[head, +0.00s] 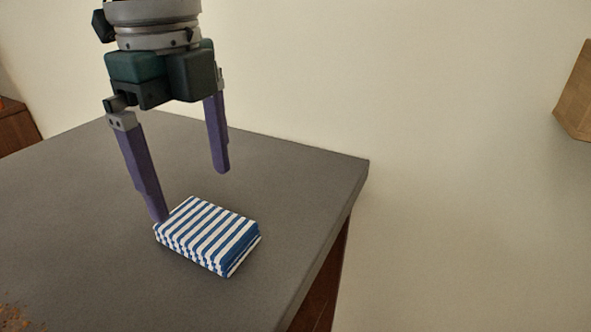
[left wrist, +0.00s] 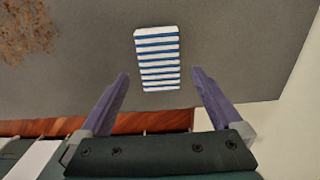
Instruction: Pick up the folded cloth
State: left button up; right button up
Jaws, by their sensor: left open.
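The folded cloth (head: 208,234) has blue and white stripes and lies flat on the grey table top near its right edge. It also shows in the left wrist view (left wrist: 158,58), ahead of the fingertips and roughly centred between them. My left gripper (head: 190,196) is open, with its two purple fingers apart and nothing between them. In the head view one fingertip overlaps the cloth's far left corner; I cannot tell whether it touches. The other fingertip is above the table behind the cloth. In the left wrist view the fingers (left wrist: 160,75) stand wide apart. My right gripper is not in view.
The grey table top (head: 80,190) is clear around the cloth, with its edge close on the right. A brown rough patch (left wrist: 25,30) lies on the table. A pale wall stands behind, and a wooden piece (head: 574,95) is at the far right.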

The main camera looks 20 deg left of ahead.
aim_at(197, 221)
pick_arm(q)
jog(key=f, duration=0.5)
jog(key=shift+s+a+f+b, duration=0.1)
jog(key=shift+a+f+b, duration=0.15)
jog(key=shift+f+b, duration=0.1)
jog(key=c, duration=1.2)
